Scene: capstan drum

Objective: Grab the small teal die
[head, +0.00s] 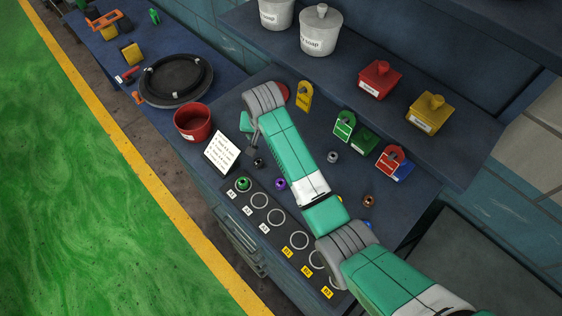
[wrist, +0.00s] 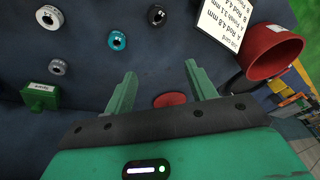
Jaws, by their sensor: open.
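The small teal die (wrist: 117,40), a ring with a dark hole, lies on the dark blue bench in the wrist view, ahead of my gripper and left of its fingers. The die is apart from the fingers.
A purple die (head: 281,184) and a grey die (head: 333,156) lie nearby. A white card (head: 221,152) and a red bin (head: 193,122) stand to the left. A die rack (head: 262,207) runs along the front edge, with a green die (head: 243,184) at one end.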

